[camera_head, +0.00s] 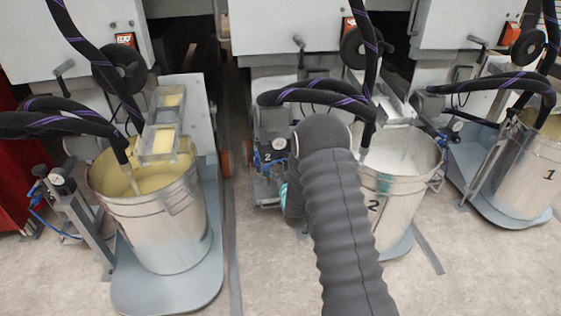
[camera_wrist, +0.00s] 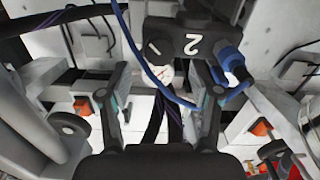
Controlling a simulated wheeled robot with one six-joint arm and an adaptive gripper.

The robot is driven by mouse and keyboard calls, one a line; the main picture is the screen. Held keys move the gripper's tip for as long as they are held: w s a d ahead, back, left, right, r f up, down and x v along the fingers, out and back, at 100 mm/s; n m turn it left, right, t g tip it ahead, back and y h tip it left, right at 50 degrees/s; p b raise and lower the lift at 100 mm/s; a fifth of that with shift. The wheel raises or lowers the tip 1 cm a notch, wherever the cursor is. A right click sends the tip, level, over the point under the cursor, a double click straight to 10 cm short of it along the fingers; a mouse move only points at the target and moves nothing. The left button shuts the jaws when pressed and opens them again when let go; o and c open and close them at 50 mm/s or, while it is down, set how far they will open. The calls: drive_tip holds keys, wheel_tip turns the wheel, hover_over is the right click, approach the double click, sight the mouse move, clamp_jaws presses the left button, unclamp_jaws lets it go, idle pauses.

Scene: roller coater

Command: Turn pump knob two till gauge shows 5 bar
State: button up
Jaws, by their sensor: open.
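The black block marked 2 (camera_head: 274,157) of pump two stands left of bucket 2 in the head view. In the wrist view the block (camera_wrist: 190,42) is upside down near the top. A small round white gauge face (camera_wrist: 162,73) shows just below it, between the fingers in the picture; its needle is too small to read. I cannot make out the pump knob for certain. My gripper (camera_wrist: 160,100) is open, one finger on each side of the gauge in the picture, with nothing visibly held. In the head view my dark sleeved arm hides most of it.
Bucket 2 (camera_head: 400,200) with white liquid stands right of my arm. A bucket of yellow liquid (camera_head: 165,225) is at left and bucket 1 (camera_head: 520,175) at right. A blue hose (camera_wrist: 140,55) crosses near the fingers. Black hoses hang above the buckets.

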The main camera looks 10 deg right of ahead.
sight(281, 160)
drive_tip(key=shift+w, duration=2.45)
drive_tip(key=c, duration=1.1)
